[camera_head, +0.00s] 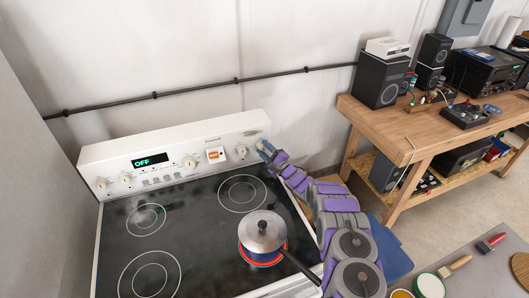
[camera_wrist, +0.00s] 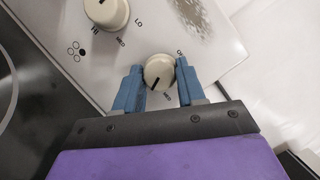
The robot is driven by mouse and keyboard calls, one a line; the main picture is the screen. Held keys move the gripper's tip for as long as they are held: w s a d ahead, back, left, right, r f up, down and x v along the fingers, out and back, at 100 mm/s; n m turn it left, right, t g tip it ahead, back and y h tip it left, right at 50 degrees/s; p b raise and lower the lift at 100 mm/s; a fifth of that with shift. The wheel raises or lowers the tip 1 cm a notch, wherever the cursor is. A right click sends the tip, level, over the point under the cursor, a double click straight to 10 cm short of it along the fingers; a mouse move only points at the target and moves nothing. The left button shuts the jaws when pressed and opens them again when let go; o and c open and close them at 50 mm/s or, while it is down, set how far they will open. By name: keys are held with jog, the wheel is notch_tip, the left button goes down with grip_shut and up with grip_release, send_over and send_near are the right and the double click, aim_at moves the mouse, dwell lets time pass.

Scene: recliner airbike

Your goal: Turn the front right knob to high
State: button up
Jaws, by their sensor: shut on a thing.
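The white stove's control panel (camera_head: 175,165) holds several cream knobs. In the wrist view, my gripper (camera_wrist: 158,82) has its blue fingers on either side of the rightmost knob (camera_wrist: 158,71) and is shut on it. That knob's dark pointer line slants to the lower left in the picture; its small labels are partly covered and hard to read. The neighbouring knob (camera_wrist: 108,12), marked HI, MED and LO, is free at the upper left. In the head view, my gripper (camera_head: 264,149) is at the panel's right end and hides the held knob. Another knob (camera_head: 241,152) shows just left of it.
A lidded pot (camera_head: 262,232) sits on the front right burner, with an orange-red ring (camera_head: 262,262) beneath it. The panel display (camera_head: 150,160) reads OFF. The other burners are bare. A wooden bench (camera_head: 400,125) with speakers stands at the right.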

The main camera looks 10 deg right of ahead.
jog(key=shift+d+f+m, duration=0.1)
jog(key=shift+f+m, duration=0.3)
jog(key=shift+m, duration=0.3)
jog(key=shift+s+h, duration=0.1)
jog(key=shift+h, duration=0.2)
jog(key=o, duration=0.8)
jog(key=shift+f, duration=0.15)
jog(key=shift+o, duration=1.3)
jog(key=shift+t, duration=0.3)
jog(key=shift+r, duration=0.3)
jog(key=shift+d, duration=0.1)
jog(key=v, duration=1.7)
jog(key=shift+d+f+p, duration=0.2)
jog(key=shift+d+p, duration=0.05)
jog(key=shift+p, duration=0.05)
